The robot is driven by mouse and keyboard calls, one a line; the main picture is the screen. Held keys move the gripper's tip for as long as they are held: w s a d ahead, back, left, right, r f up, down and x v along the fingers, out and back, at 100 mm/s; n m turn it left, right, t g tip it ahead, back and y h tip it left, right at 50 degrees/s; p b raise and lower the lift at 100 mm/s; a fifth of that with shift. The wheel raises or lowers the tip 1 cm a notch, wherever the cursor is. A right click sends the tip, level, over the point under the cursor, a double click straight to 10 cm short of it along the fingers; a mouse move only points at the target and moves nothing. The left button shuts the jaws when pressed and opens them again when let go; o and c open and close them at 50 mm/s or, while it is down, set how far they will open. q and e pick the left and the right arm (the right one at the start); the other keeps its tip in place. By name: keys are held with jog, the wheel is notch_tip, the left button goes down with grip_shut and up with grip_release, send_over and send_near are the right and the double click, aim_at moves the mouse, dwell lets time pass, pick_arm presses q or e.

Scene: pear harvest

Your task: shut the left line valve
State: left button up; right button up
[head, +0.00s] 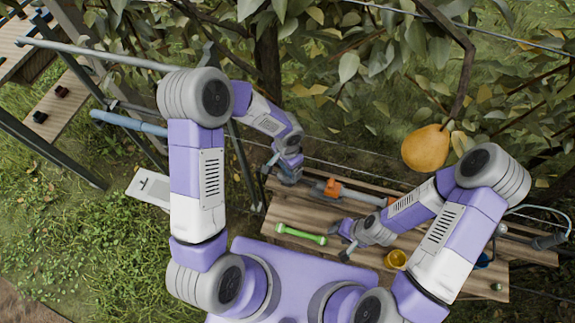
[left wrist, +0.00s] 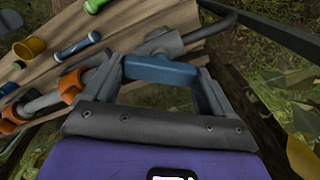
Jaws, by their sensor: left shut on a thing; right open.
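My left gripper (head: 288,172) is at the left end of the wooden bench. In the left wrist view its two fingers (left wrist: 165,88) are shut on the blue handle (left wrist: 152,68) of the left line valve. The valve's grey body (left wrist: 166,42) shows just beyond the handle, on a grey pipe. The fingers cover the handle's ends, and I cannot tell how far it is turned. In the head view the gripper hides most of the valve. My right gripper (head: 345,242) is open and empty above the bench, right of a green bar with round ends (head: 301,235).
Orange fittings (head: 333,187) sit on the pipe along the bench (head: 280,212). A yellow cup (head: 396,259) stands near my right arm. A pear (head: 426,148) hangs from a branch at the right. A white panel (head: 150,187) lies on the grass at the left.

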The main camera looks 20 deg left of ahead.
pick_arm(q)
jog(key=m, duration=0.5)
jog(key=shift+m+p, duration=0.3)
jog(key=m+p, duration=0.1)
jog(key=m, duration=0.4)
jog(key=shift+m, duration=0.4)
jog(key=o, duration=0.8)
jog(key=shift+o, duration=0.2)
jog(key=shift+r, duration=0.1)
notch_tip(320, 180, up, 8)
jog(key=shift+f+p, duration=0.25)
jog(key=shift+p, duration=0.7)
jog(key=shift+s+f, duration=0.1)
